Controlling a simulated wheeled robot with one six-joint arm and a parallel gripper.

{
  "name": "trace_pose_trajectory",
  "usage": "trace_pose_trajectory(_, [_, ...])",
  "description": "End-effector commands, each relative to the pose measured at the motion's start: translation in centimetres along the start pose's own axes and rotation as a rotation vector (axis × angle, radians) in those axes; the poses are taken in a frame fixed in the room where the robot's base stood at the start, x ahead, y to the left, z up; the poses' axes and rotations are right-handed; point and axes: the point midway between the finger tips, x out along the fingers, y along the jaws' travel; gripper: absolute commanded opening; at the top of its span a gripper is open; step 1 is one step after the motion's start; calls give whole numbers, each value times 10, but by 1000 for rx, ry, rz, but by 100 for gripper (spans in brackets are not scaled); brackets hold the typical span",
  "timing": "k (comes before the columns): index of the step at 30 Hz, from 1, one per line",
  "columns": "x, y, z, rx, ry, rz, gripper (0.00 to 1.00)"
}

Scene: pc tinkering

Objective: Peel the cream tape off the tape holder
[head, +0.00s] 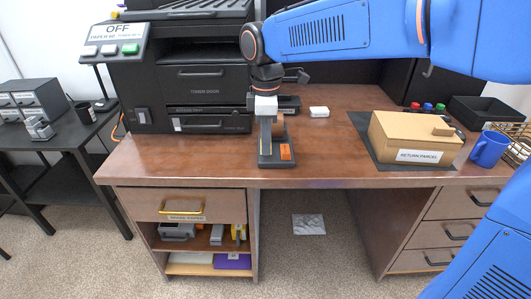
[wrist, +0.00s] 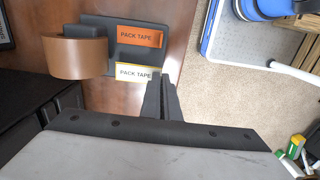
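The tape holder (head: 266,161) is a dark block on the brown desk, near its front edge. In the wrist view, its dark plate (wrist: 98,24) shows beside a brown tape roll (wrist: 78,52). The cream tape (wrist: 137,77), marked PACK TAPE with a yellow edge, lies beside an orange tape (wrist: 140,37) with the same words. The orange tape also shows in the head view (head: 286,152). My gripper (head: 265,148) points down over the holder. Its dark fingertips (wrist: 163,77) are close together at the cream tape's right end. I cannot tell whether they pinch it.
A large black printer (head: 195,80) stands behind left of the holder. A cardboard box (head: 412,135) on a dark mat and a blue mug (head: 489,149) stand at the right. The desk between holder and box is clear. A drawer (head: 180,204) is below.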

Motion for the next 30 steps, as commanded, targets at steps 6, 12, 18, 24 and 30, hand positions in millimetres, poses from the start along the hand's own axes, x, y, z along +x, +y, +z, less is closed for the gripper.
trace_pose_trajectory(6, [-4, -1, 0, 0, 0, 0, 0])
trace_pose_trajectory(12, [-7, -2, 0, 0, 0, 0, 0])
trace_pose_trajectory(18, [-9, -2, 0, 0, 0, 0, 0])
trace_pose_trajectory(24, [-9, -2, 0, 0, 0, 0, 0])
trace_pose_trajectory(30, [-14, -2, 0, 0, 1, 1, 0])
